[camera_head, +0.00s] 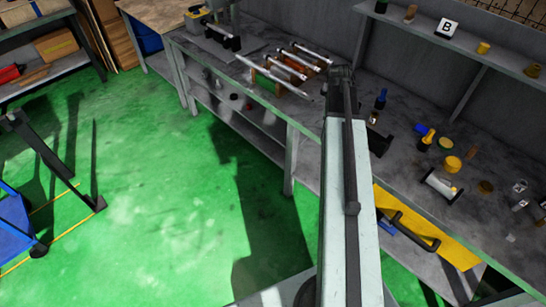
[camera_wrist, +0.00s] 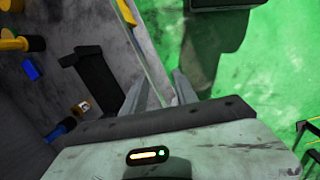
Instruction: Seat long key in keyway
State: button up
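I cannot make out the long key or the keyway in either view. Several metal shafts (camera_head: 288,67) lie side by side on brown supports on the bench, left of my arm; no slot in them is clear. In the camera_wrist view my gripper (camera_wrist: 160,82) has its two grey fingers apart, with the bench edge and floor showing between them and nothing held. In the camera_head view my arm reaches over the bench and hides its end and part of the bench top. A black bracket-like piece (camera_wrist: 95,72) lies left of the fingers.
The grey bench (camera_head: 395,165) holds a yellow tin (camera_head: 452,164), a yellow-and-black tool (camera_head: 426,138) and a silver roller with black ends (camera_head: 441,185). A yellow panel with a black handle (camera_head: 415,231) is at the front. Green floor lies left.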

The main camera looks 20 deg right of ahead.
jog(key=w+a+m+t+y, duration=0.1)
jog(key=a, duration=3.4)
jog(key=shift+w+a+f+m+y, duration=0.2)
jog(key=shift+w+a+m+y, duration=0.1)
jog(key=shift+a+m, duration=0.1)
jog(key=shift+o, duration=0.5)
jog(key=shift+w+d, duration=0.1)
jog(key=shift+w, duration=0.05)
